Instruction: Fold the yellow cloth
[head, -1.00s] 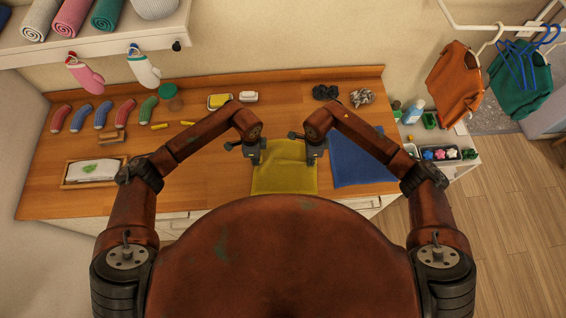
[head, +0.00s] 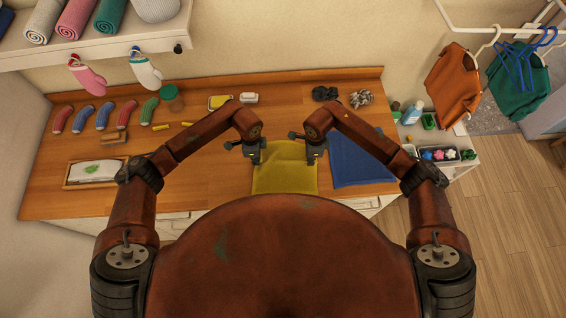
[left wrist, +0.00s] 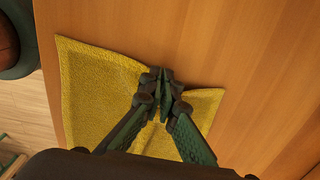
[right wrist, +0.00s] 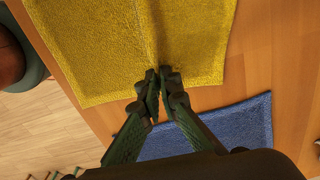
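The yellow cloth (head: 285,178) lies near the front of the wooden counter, partly hidden by my body. My left gripper (head: 256,158) is at its left side, towards the far corner, and my right gripper (head: 312,156) is at the far right side. In the left wrist view the left fingertips (left wrist: 160,80) are closed on the cloth's edge, and the cloth (left wrist: 95,90) bunches there. In the right wrist view the right fingertips (right wrist: 158,80) are closed on the opposite edge, and a crease runs from them across the cloth (right wrist: 95,45).
A blue cloth (head: 358,160) lies just right of the yellow one. Socks (head: 103,115), a wooden tray (head: 66,178), a soap dish (head: 220,103) and dark scrunchies (head: 325,93) are further off. The counter left of the yellow cloth is clear.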

